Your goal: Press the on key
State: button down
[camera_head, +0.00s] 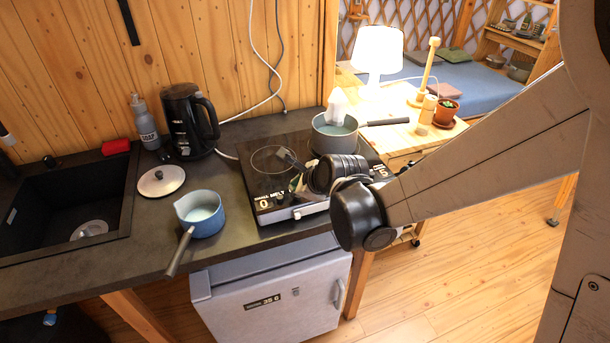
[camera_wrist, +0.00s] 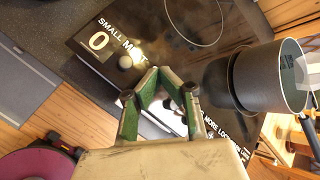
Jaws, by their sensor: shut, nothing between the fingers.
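A black two-ring hot plate (camera_head: 262,181) sits on the dark counter, with a large "0" and "SMALL MELT" lettering at its front left. It also shows in the wrist view (camera_wrist: 160,35), where its pale front edge runs under my fingers. A round pale knob-like part (camera_wrist: 125,62) lies beside the lettering. I cannot tell which part is the on key; my gripper covers some of the front panel. My gripper (camera_head: 290,168) is over the front of the hot plate, its green-padded fingers (camera_wrist: 170,82) shut and empty. I cannot tell whether the fingertips touch the panel.
A grey pot (camera_head: 333,139) stands on the rear right ring, close to my gripper; its handle points right. A blue saucepan (camera_head: 203,220), a lid (camera_head: 161,181) and a black kettle (camera_head: 188,120) stand left. A small fridge (camera_head: 270,300) is below the counter.

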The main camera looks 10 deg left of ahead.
jog(key=shift+f+b, duration=0.4)
jog(key=shift+b, duration=0.05)
dwell(0.6)
jog(key=shift+r, duration=0.15)
dwell(0.3)
jog(key=shift+r+p, duration=0.45)
jog(key=shift+r, duration=0.25)
jog(key=shift+r+p, duration=1.5)
jog(key=shift+r, duration=1.05)
